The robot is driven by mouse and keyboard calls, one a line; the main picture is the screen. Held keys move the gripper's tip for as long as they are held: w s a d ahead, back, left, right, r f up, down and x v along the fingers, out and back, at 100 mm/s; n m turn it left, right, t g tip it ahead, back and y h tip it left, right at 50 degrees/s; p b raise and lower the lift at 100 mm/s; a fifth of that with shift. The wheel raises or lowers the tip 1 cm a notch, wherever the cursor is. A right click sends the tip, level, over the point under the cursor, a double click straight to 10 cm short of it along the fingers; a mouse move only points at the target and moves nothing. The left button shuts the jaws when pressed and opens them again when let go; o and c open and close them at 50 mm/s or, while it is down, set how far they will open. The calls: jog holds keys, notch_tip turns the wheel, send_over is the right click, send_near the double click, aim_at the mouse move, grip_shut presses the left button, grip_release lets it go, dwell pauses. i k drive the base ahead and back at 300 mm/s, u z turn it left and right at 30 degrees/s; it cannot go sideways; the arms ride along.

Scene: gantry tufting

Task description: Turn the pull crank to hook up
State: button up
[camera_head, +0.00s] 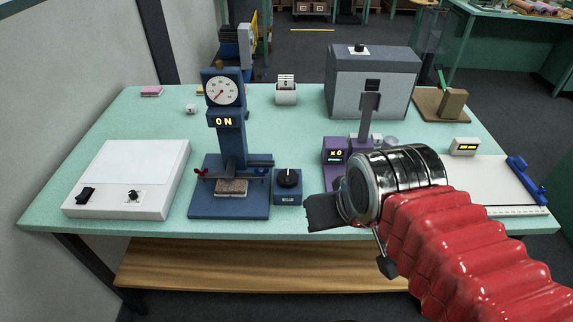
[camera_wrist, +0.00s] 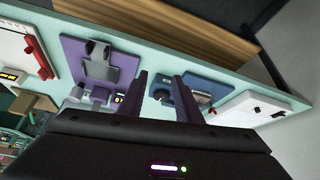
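A blue stand (camera_head: 228,138) with a round dial and a lit display sits mid-left on the table. A small blue box (camera_head: 289,197) with a black knob (camera_head: 289,178) on top stands just right of its base; this looks like the pull crank. A bar with a red end and a blue end crosses the stand above a small brown piece (camera_head: 231,187). My gripper (camera_head: 322,211) is at the table's front edge, right of and apart from the box. In the wrist view its fingers (camera_wrist: 162,98) are spread, with the knob (camera_wrist: 163,94) seen between them, and nothing is held.
A purple device (camera_head: 336,154) with a lit display stands behind my gripper, partly hidden. A white panel (camera_head: 130,175) lies at left, a grey box (camera_head: 372,85) at the back, and a white board (camera_head: 500,190) at right. Bare table lies between the blue stand and white panel.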

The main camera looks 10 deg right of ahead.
aim_at(288, 178)
jog(key=z, duration=0.05)
jog(key=i, duration=0.15)
jog(key=u, duration=0.7)
jog(key=k, duration=1.35)
jog(key=u, duration=0.8)
jog(key=i, duration=1.4)
jog(key=z, duration=0.75)
jog(key=i, duration=0.75)
jog(key=z, duration=0.55)
